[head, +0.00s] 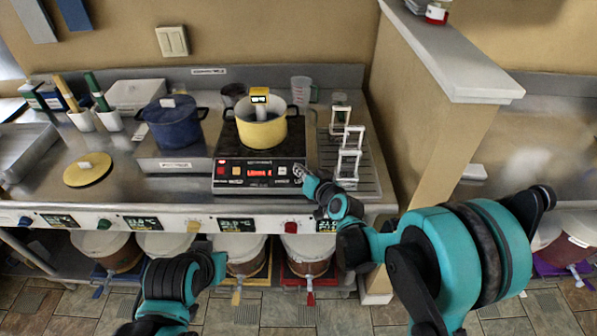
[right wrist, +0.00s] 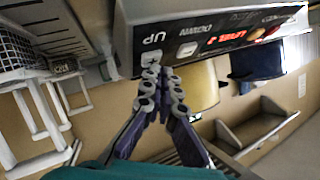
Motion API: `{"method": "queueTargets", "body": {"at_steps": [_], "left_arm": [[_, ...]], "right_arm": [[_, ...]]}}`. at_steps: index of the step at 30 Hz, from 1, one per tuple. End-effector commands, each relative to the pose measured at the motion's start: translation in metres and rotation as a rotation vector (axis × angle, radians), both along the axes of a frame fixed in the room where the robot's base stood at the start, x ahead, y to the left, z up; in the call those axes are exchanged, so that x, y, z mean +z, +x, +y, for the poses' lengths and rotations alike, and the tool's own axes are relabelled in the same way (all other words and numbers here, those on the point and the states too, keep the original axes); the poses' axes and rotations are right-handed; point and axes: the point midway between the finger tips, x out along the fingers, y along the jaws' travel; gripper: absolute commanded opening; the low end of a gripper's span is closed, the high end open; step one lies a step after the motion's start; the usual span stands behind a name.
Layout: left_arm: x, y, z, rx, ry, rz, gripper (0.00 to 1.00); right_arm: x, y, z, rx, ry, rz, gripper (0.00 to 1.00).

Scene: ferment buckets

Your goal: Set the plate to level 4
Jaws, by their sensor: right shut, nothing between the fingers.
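The hot plate (head: 228,150) is a dark unit with a sloped front panel, and a yellow pot (head: 262,130) stands on it. Its red display (head: 259,173) is lit, but I cannot read the level surely. In the right wrist view the panel appears upside down, with a button under the UP label (right wrist: 153,38) and another under the DOWN label (right wrist: 195,28). My right gripper (head: 306,184) is shut and empty at the panel's right end. In the right wrist view its fingertips (right wrist: 152,74) are at the UP button; I cannot tell whether they touch. My left gripper's fingers are not visible.
A drying rack (head: 369,175) with white frames (head: 348,160) stands just right of the plate. A blue pot (head: 172,122) on a metal unit is to the left, with a yellow lid (head: 88,168) beyond. A partition wall (head: 430,120) bounds the right side.

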Motion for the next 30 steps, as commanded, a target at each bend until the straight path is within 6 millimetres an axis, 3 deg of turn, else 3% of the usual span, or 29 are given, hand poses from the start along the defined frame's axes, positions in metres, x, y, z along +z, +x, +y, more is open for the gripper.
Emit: {"method": "queueTargets", "body": {"at_steps": [30], "left_arm": [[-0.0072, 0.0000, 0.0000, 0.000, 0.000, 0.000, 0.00]], "right_arm": [[-0.0071, 0.0040, 0.0000, 0.000, 0.000, 0.000, 0.00]]}}
